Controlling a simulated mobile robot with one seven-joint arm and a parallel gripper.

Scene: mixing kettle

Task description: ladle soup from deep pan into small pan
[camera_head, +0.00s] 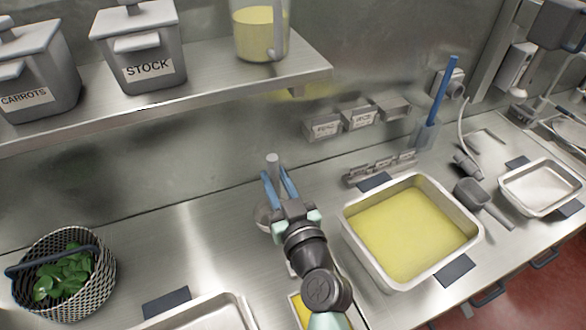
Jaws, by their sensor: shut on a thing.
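The deep pan (474,225) stands right of centre on the steel counter and holds yellow soup (415,232). My gripper (276,180) is left of the deep pan, over the counter near the back wall. Its blue fingers are shut on a grey handle (272,160), which looks like the ladle's. A rounded metal part (264,217), probably the ladle's bowl, shows below and left of the gripper, partly hidden by it. A small pan (543,187) at the far right looks empty. A container with yellow contents (302,312) is mostly hidden under my arm.
A shelf (215,92) with lidded stock and carrot containers and a yellow-filled jug (258,35) overhangs the back left. A basket of leaves (62,275) stands at left. A metal tray (205,318) is cut off below. A grey scoop (474,194) lies between the right-hand pans.

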